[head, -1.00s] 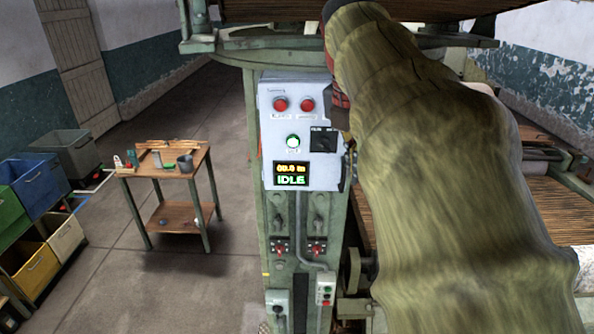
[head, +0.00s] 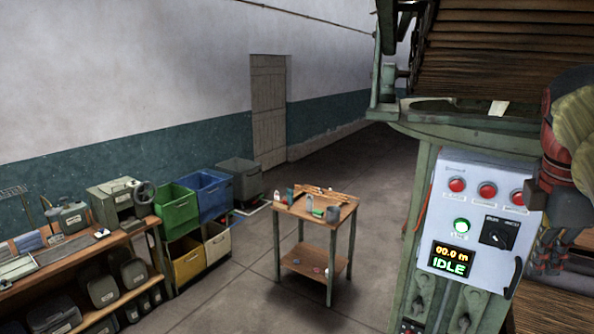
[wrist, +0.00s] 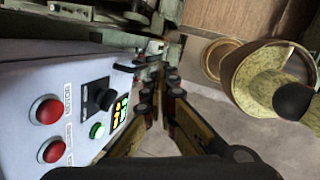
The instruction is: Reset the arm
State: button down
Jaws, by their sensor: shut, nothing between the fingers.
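My arm (head: 572,140), with an olive sleeve and a red part, hangs at the right edge of the head view. My gripper (wrist: 160,84) shows in the wrist view, its dark and yellowish fingers meeting at the tips with nothing between them. It is beside the grey control panel (head: 466,222), apart from it as far as I can tell. The panel also shows in the wrist view (wrist: 30,75), with red buttons, a lit green button, a black rotary switch and a display reading 00.0 m and IDLE.
A small wooden table (head: 318,210) with a cup and small items stands mid-floor. Coloured bins (head: 180,212) and a loaded bench (head: 85,262) line the left. The green machine frame (head: 412,250) is at right. Floor between table and machine is clear.

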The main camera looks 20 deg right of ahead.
aim_at(513, 286)
jog(key=w+a+f+m+t+b, duration=0.1)
jog(key=w+a+f+m+b, duration=0.2)
jog(key=f, duration=0.5)
jog(key=w+a+f+m+t+b, duration=0.1)
jog(key=a+f+m+b, duration=0.25)
jog(key=f+m, duration=0.35)
jog(key=w+a+f+m+t+b, duration=0.1)
jog(key=w+a+f+m+b, duration=0.2)
jog(key=f, duration=0.6)
jog(key=s+a+f+n+t+y+b, duration=0.1)
jog(key=a+f+b, duration=0.8)
jog(key=f, duration=0.5)
jog(key=s+a+f+n+y+b, duration=0.1)
jog(key=s+a+f+y+b, duration=0.1)
jog(key=a+f+b, duration=0.8)
jog(key=a+f, duration=0.3)
jog(key=f, duration=0.1)
jog(key=shift+s+t, duration=0.2)
jog(key=shift+t, duration=0.2)
